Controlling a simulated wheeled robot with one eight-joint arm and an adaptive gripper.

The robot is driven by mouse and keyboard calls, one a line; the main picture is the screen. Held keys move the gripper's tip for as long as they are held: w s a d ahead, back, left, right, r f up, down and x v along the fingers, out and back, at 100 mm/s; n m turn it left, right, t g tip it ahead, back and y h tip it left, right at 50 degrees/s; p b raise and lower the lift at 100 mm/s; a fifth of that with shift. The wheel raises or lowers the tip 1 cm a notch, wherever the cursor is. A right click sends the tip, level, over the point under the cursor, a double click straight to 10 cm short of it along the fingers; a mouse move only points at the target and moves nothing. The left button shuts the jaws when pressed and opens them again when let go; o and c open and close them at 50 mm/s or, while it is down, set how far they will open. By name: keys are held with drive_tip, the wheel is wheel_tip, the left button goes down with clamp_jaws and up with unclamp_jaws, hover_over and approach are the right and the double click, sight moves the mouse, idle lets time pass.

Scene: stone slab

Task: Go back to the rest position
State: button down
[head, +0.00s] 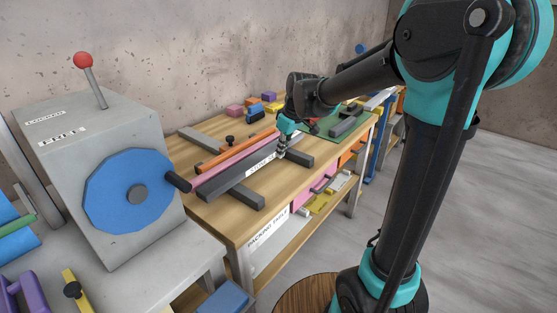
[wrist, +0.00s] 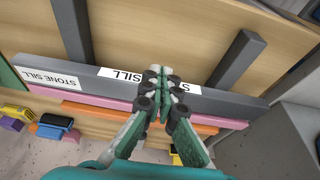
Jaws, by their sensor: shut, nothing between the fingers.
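My gripper (head: 282,152) is at the end of my outstretched arm, low over the packing table (head: 222,222). In the wrist view my gripper (wrist: 158,74) has its fingers together with nothing between them. Its tips are over the long grey stone sill (wrist: 222,101), in front of one of its white labels. The stone sill (head: 222,182) lies across dark grey bearers in the head view. I cannot tell whether the tips touch the sill.
A pink bar (wrist: 88,97) and an orange bar (head: 238,148) lie alongside the sill. A grey machine with a blue wheel (head: 130,190) stands left of the table. Small coloured blocks (head: 255,112) sit toward the back. Open floor (head: 490,220) lies at the right.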

drive_tip(key=s+d+f+m+t+h, duration=0.1)
drive_tip(key=s+d+f+m, duration=0.4)
drive_tip(key=s+d, duration=0.4)
drive_tip(key=s+d+f+m+t+h, duration=0.1)
drive_tip(key=s+d+f+m, duration=0.4)
drive_tip(key=s+d+f, duration=0.3)
drive_tip(key=s+d, duration=0.1)
drive_tip(key=s, duration=0.3)
drive_tip(key=shift+s+h, duration=0.15)
drive_tip(key=shift+h, duration=0.15)
